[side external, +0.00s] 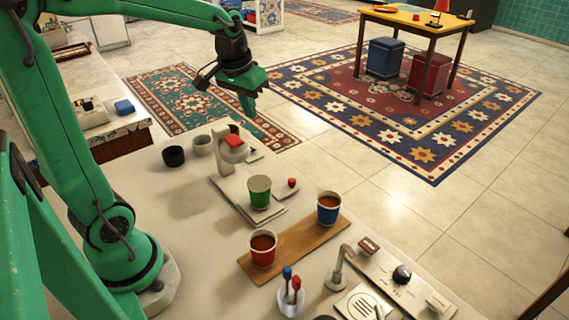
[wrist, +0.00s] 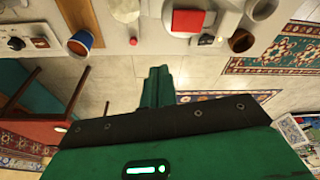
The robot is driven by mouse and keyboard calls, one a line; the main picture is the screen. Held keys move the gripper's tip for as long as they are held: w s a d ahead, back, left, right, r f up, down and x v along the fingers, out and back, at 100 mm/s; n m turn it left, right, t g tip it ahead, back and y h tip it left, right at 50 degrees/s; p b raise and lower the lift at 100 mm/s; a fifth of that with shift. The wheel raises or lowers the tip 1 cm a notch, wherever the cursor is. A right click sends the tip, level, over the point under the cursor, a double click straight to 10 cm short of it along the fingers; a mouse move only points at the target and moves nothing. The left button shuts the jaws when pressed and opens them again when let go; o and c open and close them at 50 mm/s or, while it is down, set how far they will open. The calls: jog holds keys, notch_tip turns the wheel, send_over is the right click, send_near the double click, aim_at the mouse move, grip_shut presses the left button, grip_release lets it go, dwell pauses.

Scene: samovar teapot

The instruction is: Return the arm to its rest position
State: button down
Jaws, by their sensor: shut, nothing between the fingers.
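My green arm reaches over the counter from the left in the side view. My gripper (side external: 246,104) points down, high above the counter's far edge, with its fingers together and nothing held. In the wrist view the shut green fingers (wrist: 161,74) show in the middle, with tiled floor behind them. A pale dispenser with a red top (side external: 234,141) stands below the gripper. A green cup (side external: 259,194) stands at the dispenser's near side. A blue cup (side external: 328,210) and a red cup (side external: 262,251), both with brown liquid, stand upright on a wooden board (side external: 297,240).
A dark cup (side external: 174,156) and a grey cup (side external: 202,145) stand left of the dispenser. A clear holder (side external: 289,302) with red and blue-tipped sticks and a panel with a black knob (side external: 402,274) are at the front. The air around my gripper is clear.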

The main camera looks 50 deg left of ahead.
jog(key=s+d+m+t, duration=0.1)
jog(key=s+d, duration=0.3)
jog(key=s, duration=0.2)
jog(key=s+d+r+m+t, duration=0.1)
jog(key=s+d+m, duration=0.1)
jog(key=s+d, duration=0.3)
jog(key=shift+s+r+t+h, duration=0.3)
jog(key=shift+s+t, duration=0.1)
jog(key=shift+s, duration=0.8)
